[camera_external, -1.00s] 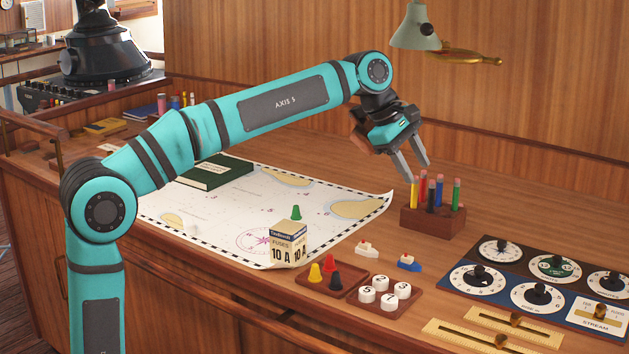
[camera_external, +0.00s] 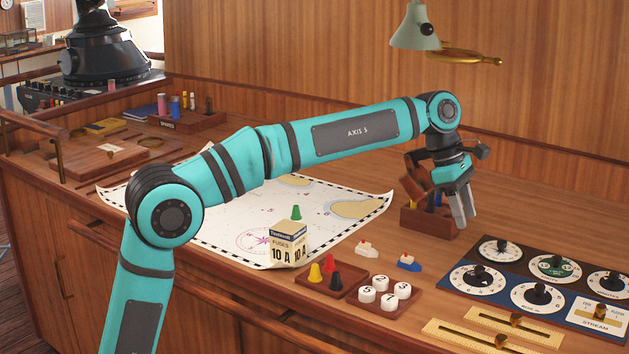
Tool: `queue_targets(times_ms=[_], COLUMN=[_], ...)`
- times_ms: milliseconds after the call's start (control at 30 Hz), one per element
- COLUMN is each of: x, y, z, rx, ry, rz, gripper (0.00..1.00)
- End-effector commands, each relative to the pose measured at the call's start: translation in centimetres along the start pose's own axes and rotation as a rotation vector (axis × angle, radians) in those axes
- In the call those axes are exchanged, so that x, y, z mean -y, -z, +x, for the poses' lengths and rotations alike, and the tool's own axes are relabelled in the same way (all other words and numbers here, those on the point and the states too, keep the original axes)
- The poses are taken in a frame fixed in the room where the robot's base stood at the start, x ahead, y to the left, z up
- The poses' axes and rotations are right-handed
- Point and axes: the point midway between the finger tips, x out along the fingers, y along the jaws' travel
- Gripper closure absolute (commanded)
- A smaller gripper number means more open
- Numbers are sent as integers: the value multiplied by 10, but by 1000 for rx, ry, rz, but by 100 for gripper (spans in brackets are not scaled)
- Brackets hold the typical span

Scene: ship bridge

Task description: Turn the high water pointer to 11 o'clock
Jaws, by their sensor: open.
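Several round dials with black pointer knobs sit on a two-part panel at the right. The blue front part holds two white dials, one at its left (camera_external: 463,287) and one in its middle (camera_external: 523,300). The dark back part holds a white dial (camera_external: 492,247), a green-centred dial (camera_external: 547,271) and another white dial (camera_external: 598,279). The labels are too small to tell which pointer is the high water one. My gripper (camera_external: 466,224) is open and empty, pointing down above the table, behind and left of the dials and apart from them.
A wooden pencil block (camera_external: 418,222) stands beside my gripper, partly hidden by it. A stream slider (camera_external: 600,313) and brass rulers (camera_external: 480,337) lie near the dials. Two small boats, number tokens (camera_external: 385,292) and a fuse box (camera_external: 289,245) stand further left.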

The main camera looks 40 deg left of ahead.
Motion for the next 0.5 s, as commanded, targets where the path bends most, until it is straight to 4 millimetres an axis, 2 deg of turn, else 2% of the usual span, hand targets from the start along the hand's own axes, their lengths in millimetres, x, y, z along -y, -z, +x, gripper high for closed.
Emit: queue_targets(times_ms=[300, 500], x=[0, 0], y=[0, 0], z=[58, 88], rx=[-1, -1], ry=[2, 1], rz=[0, 0], gripper=[57, 57])
